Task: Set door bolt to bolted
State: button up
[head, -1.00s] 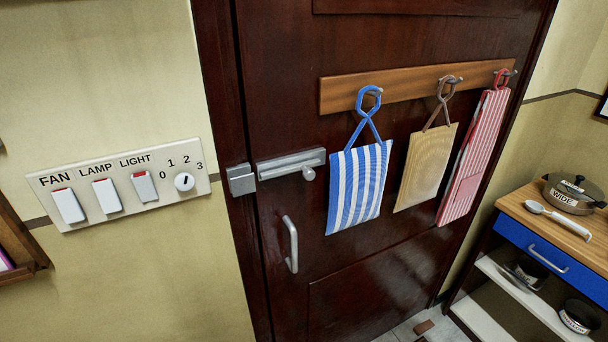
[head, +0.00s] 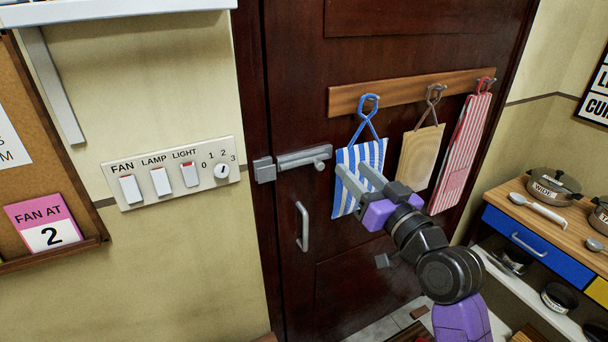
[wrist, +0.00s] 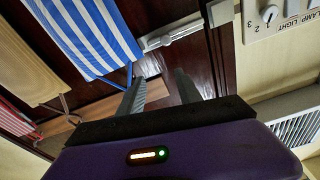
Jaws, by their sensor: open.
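The door bolt (head: 304,158) is a grey metal bar with a round knob (head: 320,165), mounted on the dark wooden door. Its catch (head: 264,169) is a grey block on the door frame, left of the bar. In the head view a narrow gap shows between the bar's housing and the catch; whether the rod spans it is too small to tell. My gripper (head: 355,173) is open and empty, in front of the blue striped towel, right of and slightly below the knob. In the wrist view the bolt (wrist: 172,36) lies beyond my open fingers (wrist: 158,84).
A door handle (head: 302,227) is below the bolt. A switch panel (head: 172,172) is left.

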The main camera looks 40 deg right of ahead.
aim_at(322, 167)
jog(key=shift+n+g+y, duration=0.4)
jog(key=shift+n+y, duration=0.1)
jog(key=shift+y, duration=0.2)
jog(key=w+f, duration=0.1)
jog(key=w, duration=0.1)
jog(key=w+f+p, duration=0.1)
jog(key=w, duration=0.2)
jog(key=w+f+p, duration=0.1)
jog(key=w, duration=0.2)
jog(key=shift+w+a, duration=0.1)
jog(key=shift+a, duration=0.1)
jog(key=shift+c, duration=0.2)
grip_shut()
dwell(0.5)
